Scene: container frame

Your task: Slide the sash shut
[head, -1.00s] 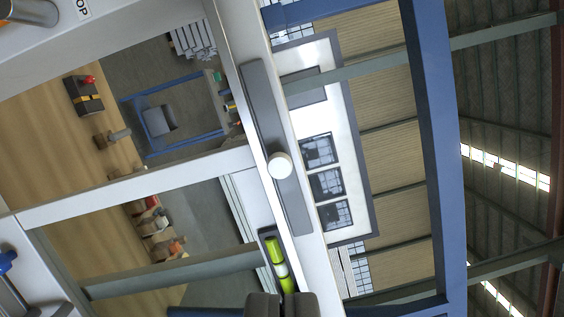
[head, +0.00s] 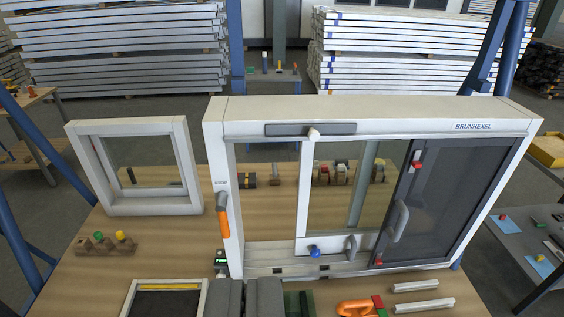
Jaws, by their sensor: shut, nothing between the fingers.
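The white window frame (head: 375,113) stands upright on a wooden workbench. Its white-edged glazed sash (head: 303,190) sits near the middle, with a blue knob (head: 314,251) and a grey pull handle (head: 351,247) on its bottom rail. An open gap shows between the sash and the left jamb (head: 223,170). A dark panel (head: 450,190) with a grey handle (head: 398,221) and red pieces fills the right side. An orange-gripped lever (head: 223,222) is on the left jamb.
A small white frame (head: 190,166) stands at left. Pegs in a block (head: 103,243), a dark white-edged tray (head: 130,296), an orange clamp-like piece (head: 356,308) and white strips (head: 425,306) lie on the bench. A grey bar with a white knob (head: 314,133) is on the top rail.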

